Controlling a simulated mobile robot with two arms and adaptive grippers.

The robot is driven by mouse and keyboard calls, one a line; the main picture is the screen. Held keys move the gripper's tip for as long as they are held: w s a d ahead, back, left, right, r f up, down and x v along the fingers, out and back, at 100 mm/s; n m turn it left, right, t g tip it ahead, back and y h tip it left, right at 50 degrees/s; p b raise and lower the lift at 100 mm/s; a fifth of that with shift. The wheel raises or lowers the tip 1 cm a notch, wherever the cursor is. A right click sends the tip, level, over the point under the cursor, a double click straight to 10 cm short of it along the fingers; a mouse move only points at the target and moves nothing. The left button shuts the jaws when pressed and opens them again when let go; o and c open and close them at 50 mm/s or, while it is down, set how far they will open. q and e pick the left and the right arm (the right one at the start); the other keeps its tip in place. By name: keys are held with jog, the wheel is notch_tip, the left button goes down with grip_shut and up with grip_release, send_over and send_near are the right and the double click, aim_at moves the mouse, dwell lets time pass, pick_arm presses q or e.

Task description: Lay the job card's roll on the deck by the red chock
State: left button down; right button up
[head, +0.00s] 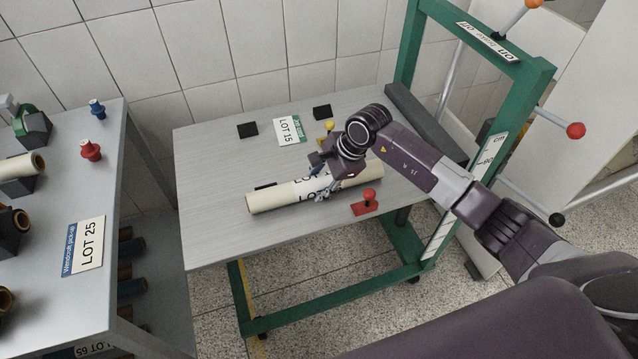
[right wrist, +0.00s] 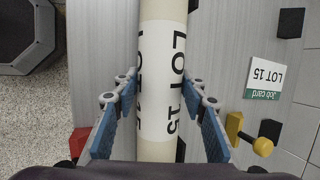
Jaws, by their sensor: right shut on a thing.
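The cream roll (head: 268,200) marked LOT 15 lies lengthwise across the grey deck (head: 215,165); whether it touches the deck I cannot tell. The job card (head: 289,131) on the deck also reads LOT 15. My right gripper (head: 322,188) is shut on the roll around its middle label. In the right wrist view its blue fingers stand on both sides of the roll (right wrist: 157,90). The red chock (head: 366,204) sits just in front of the roll's right part; its edge shows in the right wrist view (right wrist: 78,142). My left gripper is out of view.
A yellow chock (head: 329,127) stands behind the roll, near small black blocks (head: 247,130). A dark bar (head: 424,122) and green frame (head: 404,60) bound the deck's right side. The left table (head: 60,210) holds other rolls, red and blue pegs, and a LOT 25 sign.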

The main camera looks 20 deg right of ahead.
jog(key=shift+s+f, duration=0.35)
jog(key=shift+f, duration=0.25)
jog(key=o, duration=1.4)
jog(key=shift+o, duration=1)
jog(key=shift+w, duration=0.35)
jog(key=shift+s+d+r, duration=0.1)
